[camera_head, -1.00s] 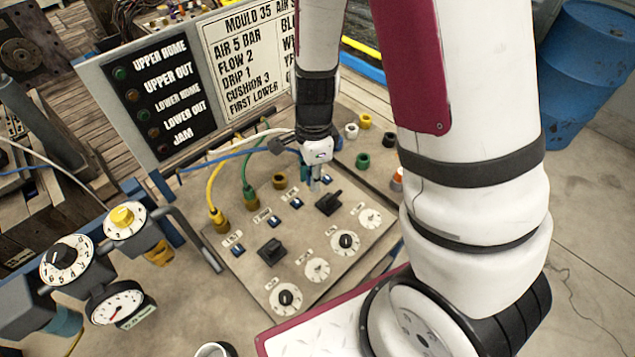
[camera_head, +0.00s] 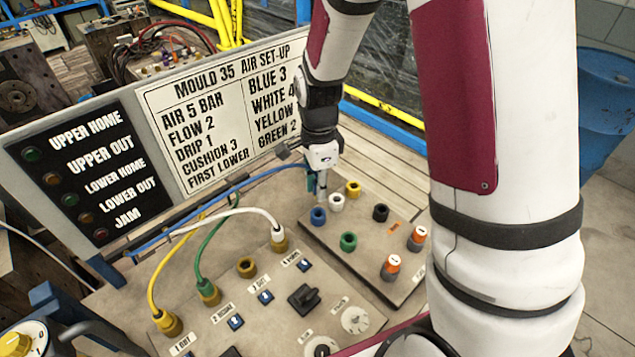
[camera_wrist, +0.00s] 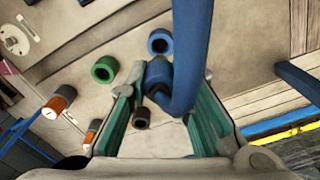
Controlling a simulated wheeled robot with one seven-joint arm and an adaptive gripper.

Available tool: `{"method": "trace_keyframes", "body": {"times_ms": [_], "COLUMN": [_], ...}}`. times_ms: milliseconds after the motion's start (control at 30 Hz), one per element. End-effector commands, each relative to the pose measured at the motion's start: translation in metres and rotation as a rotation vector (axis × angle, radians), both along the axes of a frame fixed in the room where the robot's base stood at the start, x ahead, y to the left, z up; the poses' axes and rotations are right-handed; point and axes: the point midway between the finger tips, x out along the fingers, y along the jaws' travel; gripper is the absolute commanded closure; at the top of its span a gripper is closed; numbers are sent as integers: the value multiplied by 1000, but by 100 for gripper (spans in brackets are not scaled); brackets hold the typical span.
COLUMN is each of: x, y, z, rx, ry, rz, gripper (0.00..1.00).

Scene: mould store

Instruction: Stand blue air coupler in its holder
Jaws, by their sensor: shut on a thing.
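My gripper (camera_head: 318,190) is shut on the blue air coupler (camera_wrist: 158,76) and holds it over the holder plate (camera_head: 322,236). Its blue hose (camera_head: 232,190) runs left from the gripper and fills the upper middle of the wrist view. The blue ring holder (camera_head: 318,216) is empty, just below the gripper in the head view.
Two orange-banded posts (camera_head: 391,266) stand at right. Yellow, green and white hoses are plugged into the panel; one brass socket (camera_head: 246,267) is bare. The sign board (camera_head: 215,115) rises behind.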

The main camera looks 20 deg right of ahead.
Motion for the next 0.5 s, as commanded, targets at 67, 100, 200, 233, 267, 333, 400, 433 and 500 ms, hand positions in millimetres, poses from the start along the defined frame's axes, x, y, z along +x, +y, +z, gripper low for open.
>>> {"method": "trace_keyframes", "body": {"times_ms": [67, 100, 200, 233, 267, 333, 400, 433, 500], "x": [2, 2, 2, 2, 1, 1, 0, 1, 1], "y": [0, 0, 0, 0, 0, 0, 0, 0, 0], "z": [-10, -14, -22, -25, -27, -31, -35, -36, -38], "rx": [0, 0, 0, 0, 0, 0, 0, 0, 0], "ry": [0, 1, 0, 0, 0, 1, 1, 0, 0], "rz": [0, 0, 0, 0, 0, 0, 1, 1, 1], "gripper": [100, 100, 100, 100, 100, 100, 100, 100, 100]}}
